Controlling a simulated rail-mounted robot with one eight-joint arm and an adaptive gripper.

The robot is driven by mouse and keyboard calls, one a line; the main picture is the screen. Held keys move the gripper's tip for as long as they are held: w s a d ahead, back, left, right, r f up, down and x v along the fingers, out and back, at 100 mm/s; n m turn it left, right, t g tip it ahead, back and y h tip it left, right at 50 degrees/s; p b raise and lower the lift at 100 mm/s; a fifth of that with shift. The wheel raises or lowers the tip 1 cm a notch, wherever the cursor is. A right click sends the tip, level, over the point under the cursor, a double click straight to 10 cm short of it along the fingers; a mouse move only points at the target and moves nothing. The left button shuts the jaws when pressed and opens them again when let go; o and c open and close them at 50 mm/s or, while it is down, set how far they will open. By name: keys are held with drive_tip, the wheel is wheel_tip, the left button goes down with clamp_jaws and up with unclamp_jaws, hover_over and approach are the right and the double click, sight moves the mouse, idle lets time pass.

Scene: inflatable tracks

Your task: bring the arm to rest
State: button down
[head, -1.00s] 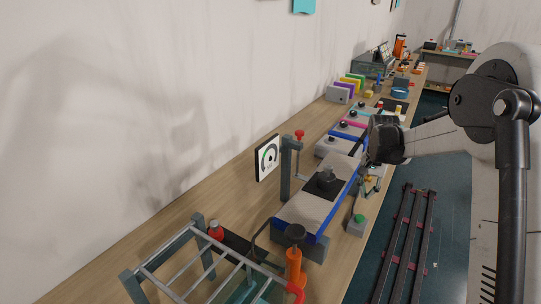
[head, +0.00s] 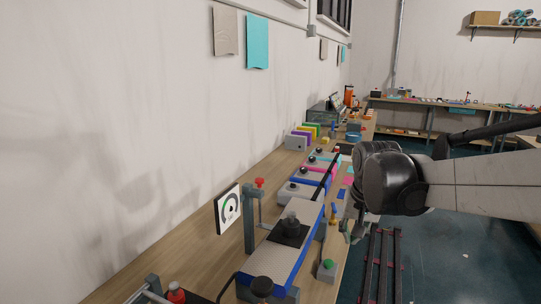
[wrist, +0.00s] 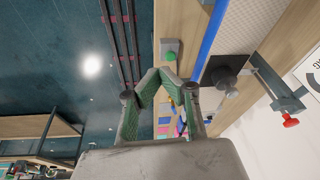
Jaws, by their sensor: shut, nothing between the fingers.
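My arm reaches in from the right in the head view, and its dark rounded wrist (head: 392,182) is at the bench's right edge. My gripper (wrist: 164,74) shows in the wrist view with its green-lined fingers brought together and nothing between them. In the head view the gripper is small and mostly hidden beyond the wrist. It hangs near the bench edge, to the right of the grey inflatable track with blue edges (head: 266,262), and I see no contact.
A gauge (head: 228,208) and a clamp post with a red knob (head: 250,215) stand by the track. A green button box (head: 327,269) sits at the bench edge. Coloured pads lie farther back. Dark floor rails (head: 380,265) run right of the bench, with open floor beyond.

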drive_tip(key=s+f+n+t+b, duration=0.1)
drive_tip(key=s+f+t+b, duration=0.1)
drive_tip(key=s, duration=0.8)
drive_tip(key=s+f+n+t+b, duration=0.1)
drive_tip(key=s+f+t, duration=0.1)
drive_tip(key=s, duration=0.9)
drive_tip(key=shift+s+f+n+b, duration=0.25)
drive_tip(key=shift+f+n+b, duration=0.05)
drive_tip(key=shift+f+b, duration=0.15)
drive_tip(key=shift+r, duration=0.1)
drive_tip(key=w+r+g+p, duration=0.2)
drive_tip(key=w+r, duration=0.1)
drive_tip(key=w, duration=0.7)
drive_tip(key=w+r+g+p, duration=0.1)
drive_tip(key=w+r+g, duration=0.1)
drive_tip(key=w, duration=0.7)
drive_tip(key=w+f+n+g+p, duration=0.15)
drive_tip(key=w+f, duration=0.25)
drive_tip(key=w, duration=0.7)
drive_tip(key=shift+g, duration=0.85)
drive_tip(key=shift+w+f+b, duration=0.3)
drive_tip(key=shift+w+f, duration=1.05)
drive_tip(key=shift+f, duration=1.35)
drive_tip(key=shift+w+f+b, duration=0.25)
drive_tip(key=shift+w+f, duration=1.1)
drive_tip(key=shift+f, duration=1.3)
drive_tip(key=shift+w+f+b, duration=0.3)
drive_tip(key=shift+w+f, duration=1.05)
drive_tip(key=shift+f, duration=1.35)
